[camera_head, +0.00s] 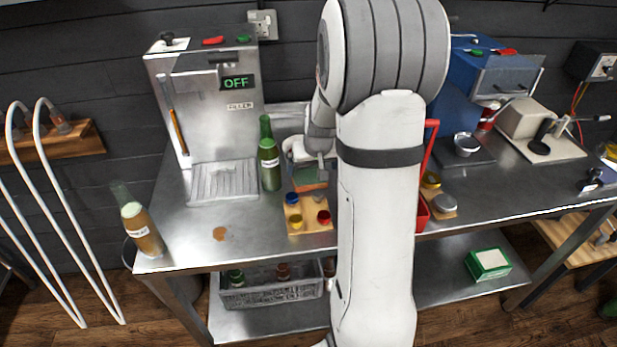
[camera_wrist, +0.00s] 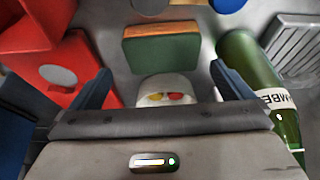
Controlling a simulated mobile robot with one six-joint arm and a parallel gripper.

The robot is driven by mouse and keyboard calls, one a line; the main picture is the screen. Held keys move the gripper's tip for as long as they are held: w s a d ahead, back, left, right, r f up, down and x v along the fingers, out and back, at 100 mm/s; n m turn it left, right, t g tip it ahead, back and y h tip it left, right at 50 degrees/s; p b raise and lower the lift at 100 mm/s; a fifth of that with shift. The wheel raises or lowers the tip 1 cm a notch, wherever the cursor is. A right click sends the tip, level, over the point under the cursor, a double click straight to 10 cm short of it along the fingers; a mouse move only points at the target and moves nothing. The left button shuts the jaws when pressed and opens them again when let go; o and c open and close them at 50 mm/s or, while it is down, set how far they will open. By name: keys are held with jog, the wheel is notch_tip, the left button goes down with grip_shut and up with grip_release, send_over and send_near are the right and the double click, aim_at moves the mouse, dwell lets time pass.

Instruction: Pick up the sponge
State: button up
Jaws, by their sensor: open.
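The sponge, a block with a green side and an orange-brown side, lies on the steel table. In the wrist view the sponge (camera_wrist: 161,52) is just beyond the fingertips, roughly centred between them. In the head view the sponge (camera_head: 306,178) is partly hidden by my arm. My gripper (camera_wrist: 160,72) is open, with one dark finger to either side and nothing held. In the head view my gripper (camera_head: 322,168) hangs close by the sponge, mostly hidden by my arm.
A green bottle (camera_wrist: 262,88) stands close by the right finger in the wrist view; a red container (camera_wrist: 62,68) is near the left one. A wooden board (camera_head: 310,224) with coloured caps lies in front of the sponge.

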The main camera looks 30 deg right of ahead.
aim_at(310, 175)
jog(key=shift+p+x, duration=0.4)
jog(key=shift+x, duration=1.8)
jog(key=shift+w+a, duration=0.1)
jog(key=shift+a, duration=0.05)
jog(key=shift+c, duration=0.2)
jog(key=c, duration=0.8)
jog(key=shift+o, duration=0.2)
notch_tip(310, 175, up, 10)
jog(key=b, duration=0.1)
jog(key=o, duration=0.4)
jog(key=c, duration=0.3)
